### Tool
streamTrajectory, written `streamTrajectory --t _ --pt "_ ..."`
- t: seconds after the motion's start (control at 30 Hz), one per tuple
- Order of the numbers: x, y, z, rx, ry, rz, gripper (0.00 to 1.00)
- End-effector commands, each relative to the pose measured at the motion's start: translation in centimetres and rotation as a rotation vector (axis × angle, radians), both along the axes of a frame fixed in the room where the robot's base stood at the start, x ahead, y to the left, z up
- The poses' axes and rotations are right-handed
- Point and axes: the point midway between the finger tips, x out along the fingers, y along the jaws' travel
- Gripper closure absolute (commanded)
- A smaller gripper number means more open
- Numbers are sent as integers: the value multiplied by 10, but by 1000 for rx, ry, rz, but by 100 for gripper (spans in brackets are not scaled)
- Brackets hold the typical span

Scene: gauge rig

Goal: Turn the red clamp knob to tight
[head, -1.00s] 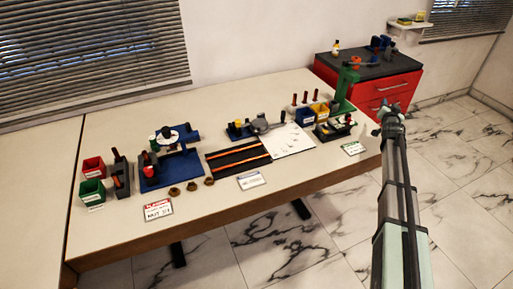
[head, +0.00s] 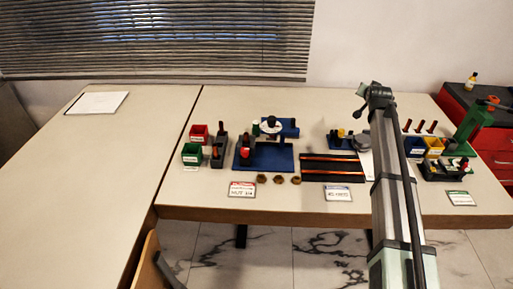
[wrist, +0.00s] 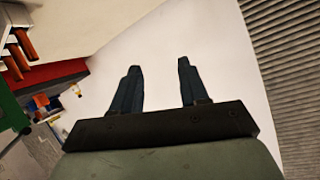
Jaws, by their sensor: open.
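A blue fixture (head: 280,167) stands on the table in the head view, left of my arm. A small red part on its left side looks like the red clamp knob (head: 245,151); it is too small to make out its setting. My gripper (wrist: 158,72) is open in the wrist view, with nothing between its two dark fingers but the pale wall behind. In the head view the end of my arm (head: 374,94) is raised at the back of the table, to the right of the fixture and well apart from it. The knob is not in the wrist view.
Red (head: 199,134) and green bins (head: 191,154) stand left of the fixture. Several brown nuts (head: 278,180) and a label card (head: 242,189) lie in front. The left tabletop is mostly clear.

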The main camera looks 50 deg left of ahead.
Motion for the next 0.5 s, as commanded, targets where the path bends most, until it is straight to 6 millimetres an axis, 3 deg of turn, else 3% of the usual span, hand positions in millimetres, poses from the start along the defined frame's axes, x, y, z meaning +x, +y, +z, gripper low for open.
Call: streamTrajectory --t 0.03,0.2,0.37,0.5 --pt "-21 29 6 -9 15 38 56" --pt "-87 102 21 -46 68 148 56" --pt "-149 155 27 -123 112 258 56" --pt "-209 187 17 -304 151 401 56"
